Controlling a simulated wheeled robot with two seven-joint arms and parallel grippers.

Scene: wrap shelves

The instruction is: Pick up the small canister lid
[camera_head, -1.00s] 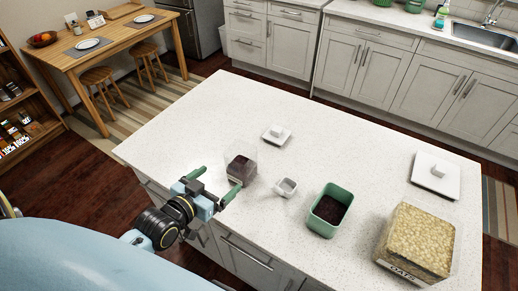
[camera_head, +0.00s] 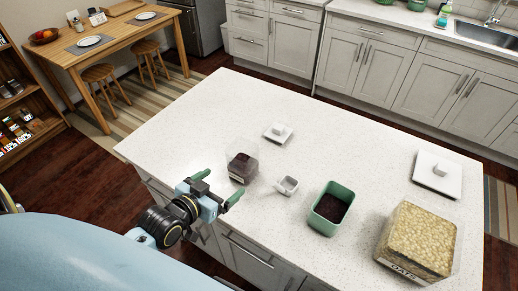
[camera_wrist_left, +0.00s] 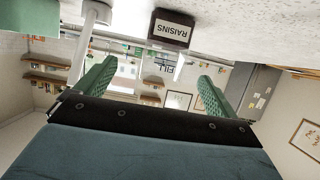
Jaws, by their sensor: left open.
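The small canister lid (camera_head: 278,132) is a white square plate with a knob, lying flat on the white counter behind the clear raisins canister (camera_head: 242,163). My left gripper (camera_head: 218,187) is open and empty at the counter's front edge, in front of and left of the raisins canister. In the left wrist view the two green fingers (camera_wrist_left: 155,92) stand wide apart, and the raisins canister (camera_wrist_left: 170,30) with its label shows beyond them. I cannot make out the small lid in that view. My right gripper is not in view.
A white scoop (camera_head: 287,186), a green container (camera_head: 324,221) with dark contents and a large oats canister (camera_head: 420,243) stand along the counter's front. A larger white lid (camera_head: 437,174) lies at the right. The counter (camera_head: 215,110) is bare left of and behind the small lid.

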